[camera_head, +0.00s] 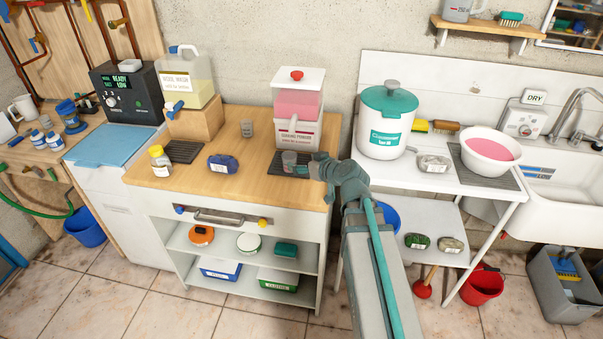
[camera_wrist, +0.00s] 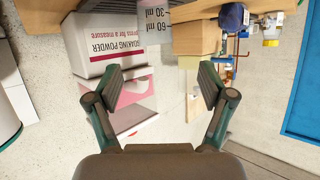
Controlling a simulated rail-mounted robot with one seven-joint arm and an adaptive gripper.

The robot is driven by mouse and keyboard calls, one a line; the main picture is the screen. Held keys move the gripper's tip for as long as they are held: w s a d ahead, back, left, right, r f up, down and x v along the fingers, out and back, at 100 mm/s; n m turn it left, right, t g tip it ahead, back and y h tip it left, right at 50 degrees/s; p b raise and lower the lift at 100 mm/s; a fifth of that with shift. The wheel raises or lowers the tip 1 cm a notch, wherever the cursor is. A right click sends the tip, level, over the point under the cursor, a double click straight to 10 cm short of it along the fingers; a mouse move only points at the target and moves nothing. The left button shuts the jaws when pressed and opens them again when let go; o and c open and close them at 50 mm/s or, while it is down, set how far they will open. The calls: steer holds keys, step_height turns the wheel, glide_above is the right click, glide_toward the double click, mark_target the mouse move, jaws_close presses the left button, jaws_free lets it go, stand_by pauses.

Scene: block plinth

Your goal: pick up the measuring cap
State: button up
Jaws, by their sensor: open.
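The measuring cap (camera_head: 289,161) is a small, greyish, see-through cup on the dark mat in front of the soaking powder dispenser (camera_head: 298,105). In the wrist view, which is upside down, the cap (camera_wrist: 156,24) shows 30 ml and 60 ml marks near the top edge and is partly cut off. My gripper (camera_head: 318,167) is open, just right of the cap in the head view. In the wrist view the fingers (camera_wrist: 163,84) are apart with nothing held between them; the cap appears beyond the fingertips. Whether the cap holds anything is unclear.
A second small grey cup (camera_head: 247,128) stands behind on the wooden worktop (camera_head: 215,180). A blue-cased item (camera_head: 222,163) and a yellow-capped jar (camera_head: 160,160) stand to the left. A wool wash jug (camera_head: 188,78) sits on a wooden block. The worktop's front middle is clear.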

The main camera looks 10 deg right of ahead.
steer(key=p, duration=0.1)
glide_toward(286, 155)
steer(key=shift+w+a+f+n, duration=0.15)
steer(key=shift+w+f, duration=0.1)
steer(key=shift+w, duration=0.25)
steer(key=shift+w+a+f+n, duration=0.15)
steer(key=shift+w+f, duration=0.1)
steer(key=shift+w, duration=0.25)
steer(key=shift+p+x, duration=1.45)
steer(key=shift+x, duration=1.4)
steer(key=shift+s+f, duration=0.1)
steer(key=c, duration=1)
